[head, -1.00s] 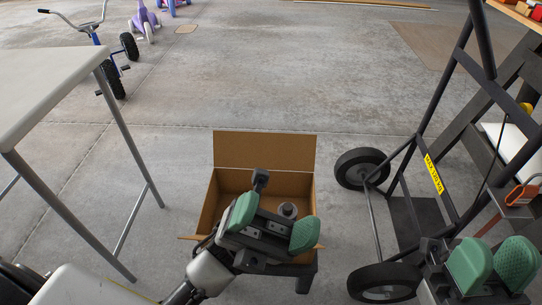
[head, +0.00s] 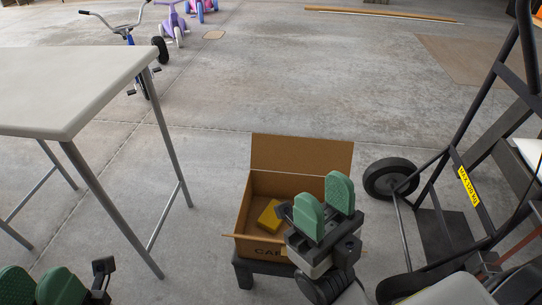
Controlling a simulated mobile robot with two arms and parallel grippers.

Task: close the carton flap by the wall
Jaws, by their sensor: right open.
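An open brown carton (head: 243,213) stands on a low dark stand (head: 243,272). Its far flap (head: 300,154) stands upright. A yellow item (head: 270,216) lies inside. My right gripper (head: 325,203) is open, with green finger pads pointing up, in front of the carton's right part, hiding that part of the inside. I cannot tell whether it touches the carton. My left gripper (head: 38,285) is at the bottom left corner, apart from the carton, its green fingers spread and empty.
A grey table (head: 75,85) with metal legs stands at the left. A dark hand truck (head: 450,165) with a wheel (head: 391,178) stands close to the carton's right. A bicycle (head: 135,45) is at the back left. The floor behind the carton is clear.

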